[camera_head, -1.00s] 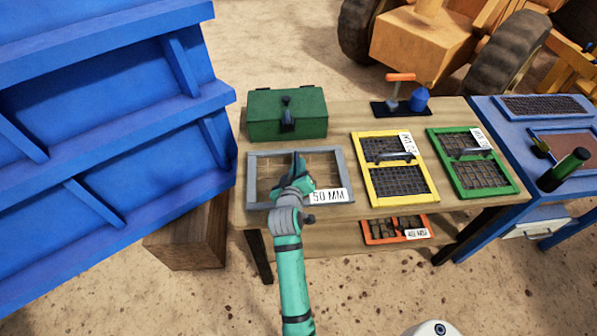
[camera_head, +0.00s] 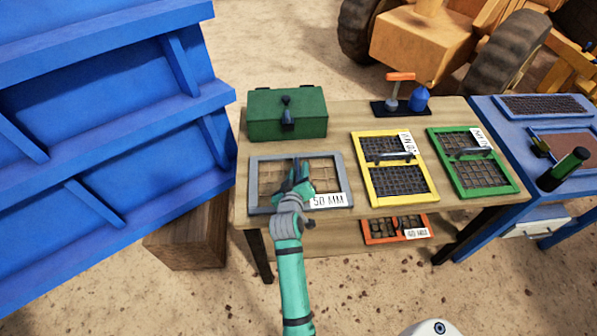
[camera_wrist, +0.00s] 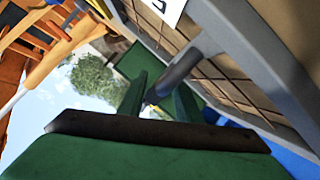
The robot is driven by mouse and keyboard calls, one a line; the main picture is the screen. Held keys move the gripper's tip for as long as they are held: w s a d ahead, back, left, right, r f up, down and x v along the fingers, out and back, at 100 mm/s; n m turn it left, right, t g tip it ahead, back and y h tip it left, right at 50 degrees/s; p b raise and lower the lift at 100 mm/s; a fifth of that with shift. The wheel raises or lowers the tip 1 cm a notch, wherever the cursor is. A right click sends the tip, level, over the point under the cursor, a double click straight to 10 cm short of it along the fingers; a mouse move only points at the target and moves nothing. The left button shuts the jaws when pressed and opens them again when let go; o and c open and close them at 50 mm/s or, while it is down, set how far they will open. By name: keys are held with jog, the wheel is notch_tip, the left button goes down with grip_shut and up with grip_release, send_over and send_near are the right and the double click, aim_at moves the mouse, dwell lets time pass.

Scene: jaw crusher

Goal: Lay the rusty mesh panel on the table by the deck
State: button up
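A grey-framed mesh panel (camera_head: 335,166) with thin brownish wires and a "50 MM" label lies flat over the left front of the wooden table (camera_head: 310,229). I cannot tell whether it touches the top. My gripper (camera_head: 298,172) is over its middle. In the wrist view my gripper's fingers (camera_wrist: 160,100) stand either side of the panel's grey handle (camera_wrist: 180,74), apparently shut on it. The panel frame (camera_wrist: 255,60) runs along the right of that view. The blue deck (camera_head: 507,130) stands right of the table, with a reddish-brown panel (camera_head: 570,142) on it.
A green box (camera_head: 265,115) stands behind the grey panel. Yellow (camera_head: 376,197) and green (camera_head: 456,191) framed panels lie to its right. An orange-framed panel (camera_head: 376,239) is on the lower shelf. A red-handled tool (camera_head: 401,77) stands at the back. A blue ribbed wall (camera_head: 110,150) is at left.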

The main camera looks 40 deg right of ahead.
jog(key=v, duration=1.2)
jog(key=shift+a, duration=0.1)
jog(key=s+a+f+n+t+y, duration=0.1)
jog(key=s+a+f+t+y, duration=0.15)
jog(key=s+a, duration=0.55)
jog(key=s+a+f+n+t+y, duration=0.1)
jog(key=s+a+f+y, duration=0.25)
jog(key=a, duration=0.85)
jog(key=s+a+r+t+y, duration=0.1)
jog(key=s+a+r+y, duration=0.1)
jog(key=s, duration=0.6)
jog(key=s+a+r+y, duration=0.1)
jog(key=s+a+r, duration=0.3)
jog(key=s, duration=0.5)
jog(key=a, duration=0.2)
jog(key=shift+a+r+t+y, duration=0.15)
jog(key=shift+a+t+y, duration=0.2)
jog(key=shift+a+y, duration=0.05)
